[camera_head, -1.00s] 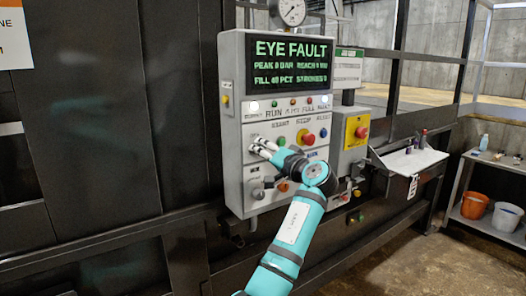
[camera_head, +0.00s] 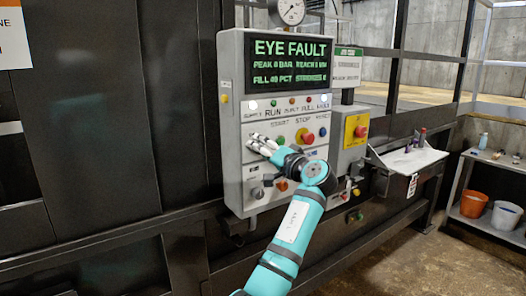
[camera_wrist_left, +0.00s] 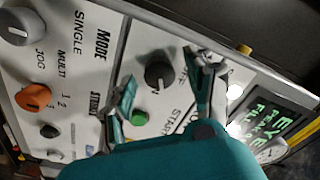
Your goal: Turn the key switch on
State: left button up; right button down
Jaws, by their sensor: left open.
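The left wrist view shows a dark round switch (camera_wrist_left: 158,72) with a raised grip, apparently the key switch, on the pale control panel (camera_wrist_left: 75,65). Its label is partly hidden by a finger. My left gripper (camera_wrist_left: 162,80) is open, with one finger on each side of the switch. I cannot tell whether either finger touches it. In the head view my left gripper (camera_head: 253,143) is at the left side of the control box (camera_head: 231,170) and hides the switch. My right gripper is not in view.
A green start button (camera_wrist_left: 139,117) sits close to one finger. The panel also has a grey mode knob (camera_wrist_left: 18,26), an orange knob (camera_wrist_left: 33,97) and a red stop button (camera_head: 307,138). The screen (camera_head: 290,64) reads "EYE FAULT".

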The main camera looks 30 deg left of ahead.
pick_arm(q)
jog(key=v, duration=1.2)
jog(key=shift+f, duration=0.15)
